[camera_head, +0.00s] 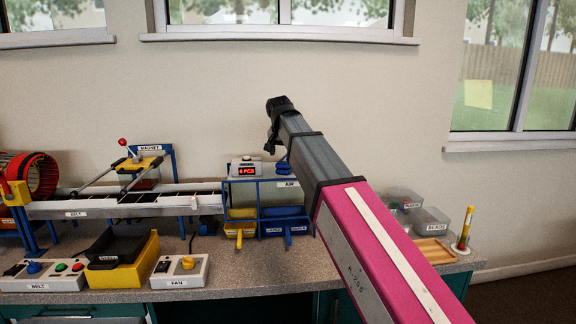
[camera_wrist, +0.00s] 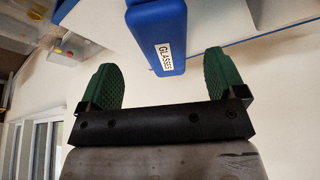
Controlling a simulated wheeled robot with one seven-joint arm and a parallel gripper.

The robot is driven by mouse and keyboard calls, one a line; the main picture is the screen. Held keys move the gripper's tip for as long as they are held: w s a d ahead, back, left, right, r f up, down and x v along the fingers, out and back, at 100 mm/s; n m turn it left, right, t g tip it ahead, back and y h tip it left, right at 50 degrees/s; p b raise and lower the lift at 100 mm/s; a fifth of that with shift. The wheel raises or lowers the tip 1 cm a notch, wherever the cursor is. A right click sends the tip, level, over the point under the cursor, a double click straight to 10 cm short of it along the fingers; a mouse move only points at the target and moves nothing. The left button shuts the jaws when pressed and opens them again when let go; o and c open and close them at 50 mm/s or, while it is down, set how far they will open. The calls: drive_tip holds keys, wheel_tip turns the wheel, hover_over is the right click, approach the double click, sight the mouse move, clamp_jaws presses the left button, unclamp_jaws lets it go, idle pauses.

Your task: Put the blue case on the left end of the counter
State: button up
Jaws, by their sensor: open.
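The blue case (camera_wrist: 160,38), labelled GLASSES, shows at the top of the wrist view. Its near end lies between the two green fingers of my gripper (camera_wrist: 164,65), with a visible gap on each side. My gripper is open and holds nothing. In the head view my arm reaches over the counter (camera_head: 222,268) toward the wall, and its fingers cannot be made out there. I cannot clearly pick out the case in the head view. The counter's left end lies outside the head view.
A belt machine (camera_head: 125,205) fills the back left of the counter. A yellow bin (camera_head: 140,270) and a fan switch box (camera_head: 180,270) stand in front. Clear boxes (camera_head: 430,220) and a wooden tray (camera_head: 433,251) stand at the right. Bare counter shows right of the fan box.

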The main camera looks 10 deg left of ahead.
sight(285, 160)
drive_tip(key=x, duration=0.5)
drive_tip(key=shift+a, duration=0.2)
drive_tip(key=c, duration=1.1)
drive_tip(key=shift+c, duration=0.2)
